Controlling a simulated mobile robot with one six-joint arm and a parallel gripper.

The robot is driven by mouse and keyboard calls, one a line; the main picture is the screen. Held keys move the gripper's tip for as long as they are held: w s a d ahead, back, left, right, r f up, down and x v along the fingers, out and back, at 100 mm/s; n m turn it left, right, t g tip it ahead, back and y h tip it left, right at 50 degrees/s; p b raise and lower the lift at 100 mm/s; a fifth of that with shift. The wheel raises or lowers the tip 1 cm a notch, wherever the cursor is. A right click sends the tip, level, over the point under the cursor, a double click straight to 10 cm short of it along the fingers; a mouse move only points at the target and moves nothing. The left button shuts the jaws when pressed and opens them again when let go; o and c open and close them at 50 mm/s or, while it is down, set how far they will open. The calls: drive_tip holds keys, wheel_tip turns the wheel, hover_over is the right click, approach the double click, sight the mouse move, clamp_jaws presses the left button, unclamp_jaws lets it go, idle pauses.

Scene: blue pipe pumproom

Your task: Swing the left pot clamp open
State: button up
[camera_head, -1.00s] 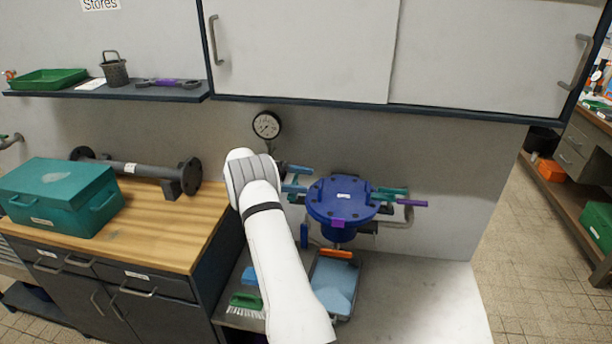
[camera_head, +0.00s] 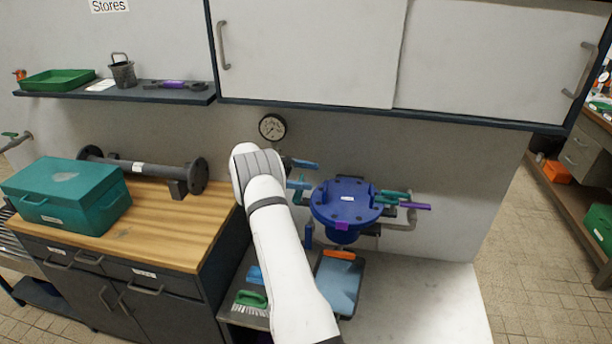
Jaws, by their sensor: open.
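The blue round pot (camera_head: 345,204) with its flanged, bolted lid stands against the wall right of my arm. A purple tab (camera_head: 344,225) is at its front rim. On its right side is a teal clamp (camera_head: 392,197) beside a purple handle (camera_head: 414,206). My gripper (camera_head: 302,174) shows as two parallel blue fingers, apart and empty, left of the pot lid and slightly above it. My white arm hides the gripper's body. The left clamp cannot be made out clearly near the fingers. A blue upright piece (camera_head: 309,236) stands below them, left of the pot.
A pressure gauge (camera_head: 272,127) is on the wall above my wrist. A grey-blue tray (camera_head: 340,284) and an orange-handled item (camera_head: 341,255) lie below the pot; a green brush (camera_head: 250,299) is left. A cabinet (camera_head: 310,52) overhangs. The bench's right side is clear.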

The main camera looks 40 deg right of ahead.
wheel_tip(320, 180, up, 8)
drive_tip(key=p, duration=0.6)
drive_tip(key=shift+f, duration=0.2)
